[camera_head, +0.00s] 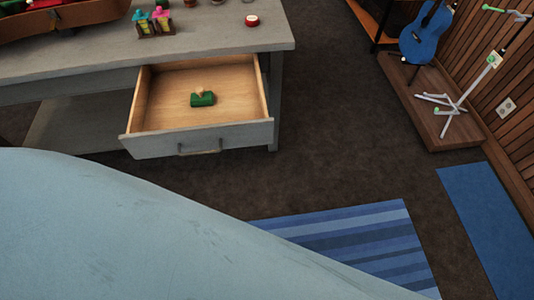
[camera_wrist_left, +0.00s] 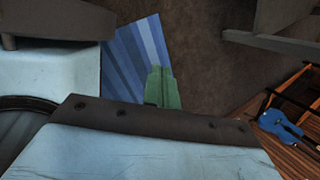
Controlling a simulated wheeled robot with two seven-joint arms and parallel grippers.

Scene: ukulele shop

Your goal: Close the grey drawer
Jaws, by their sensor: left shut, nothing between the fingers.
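The grey drawer (camera_head: 240,137) stands pulled out from the grey table (camera_head: 200,50) in the head view. Its front has a metal handle (camera_head: 200,148), and its inside is light wood. A small green object (camera_head: 203,98) with a pale knob lies in it. My left gripper (camera_wrist_left: 161,86) shows in the left wrist view as two green fingers, shut together and empty, with carpet and the striped rug behind them. The head view does not show its fingers, so its distance from the drawer is unclear. My right gripper is in neither view.
A striped blue rug (camera_head: 350,240) lies on the dark carpet in front, with a plain blue mat (camera_head: 490,220) to its right. A blue ukulele (camera_head: 425,35) and a white stand (camera_head: 460,100) are on a wooden platform (camera_head: 420,95). The carpet right of the drawer is clear.

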